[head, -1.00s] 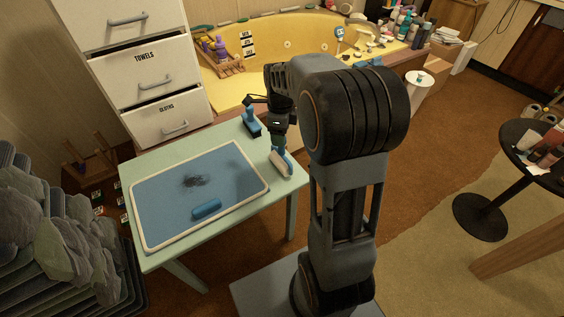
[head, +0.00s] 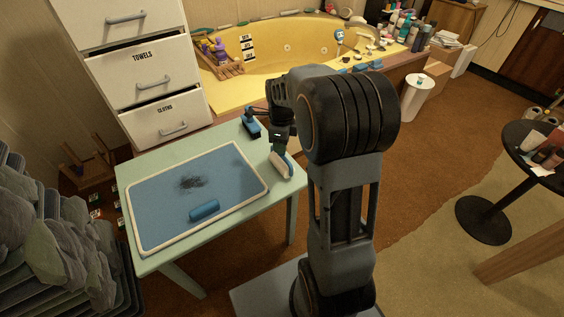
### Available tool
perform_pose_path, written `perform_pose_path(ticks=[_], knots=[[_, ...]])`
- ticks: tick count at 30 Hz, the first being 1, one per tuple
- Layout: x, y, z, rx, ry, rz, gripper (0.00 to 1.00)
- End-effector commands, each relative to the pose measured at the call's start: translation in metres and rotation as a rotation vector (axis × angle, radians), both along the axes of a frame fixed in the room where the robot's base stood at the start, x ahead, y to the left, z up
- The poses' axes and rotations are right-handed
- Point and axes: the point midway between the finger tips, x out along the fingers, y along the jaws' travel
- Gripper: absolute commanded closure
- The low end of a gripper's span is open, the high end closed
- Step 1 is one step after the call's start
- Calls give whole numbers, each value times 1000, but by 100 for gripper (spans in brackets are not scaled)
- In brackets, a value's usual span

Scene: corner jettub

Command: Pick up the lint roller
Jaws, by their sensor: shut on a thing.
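The lint roller (head: 283,166), a pale roller with blue at its edge and upper end, is at the right edge of the small green table (head: 172,258). My gripper (head: 278,146) is directly above it, pointing down, shut on its upper end. The fingertips are small and dark here, and my arm partly hides them. Whether the roller still touches the tabletop is hard to tell. A blue brush-like tool (head: 250,127) stands at the table's back edge, just left of my gripper.
A blue mat (head: 160,205) with a pale rim holds a dark hair clump (head: 191,183) and a blue cylinder (head: 204,210). White drawers (head: 155,75) and a yellow tub (head: 300,55) stand behind. Grey folded items (head: 60,235) crowd the left. A round dark table (head: 525,145) stands right.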

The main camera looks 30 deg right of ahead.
Motion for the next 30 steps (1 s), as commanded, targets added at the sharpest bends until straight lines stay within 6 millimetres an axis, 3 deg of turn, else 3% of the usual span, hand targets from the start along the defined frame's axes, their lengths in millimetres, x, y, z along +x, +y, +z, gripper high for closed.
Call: perform_pose_path(ticks=[9, 22, 30], knots=[[0, 0, 0, 0, 0, 0, 100], [0, 0, 7, 0, -2, 0, 100], [-4, 4, 43, 0, -2, 1, 100]])
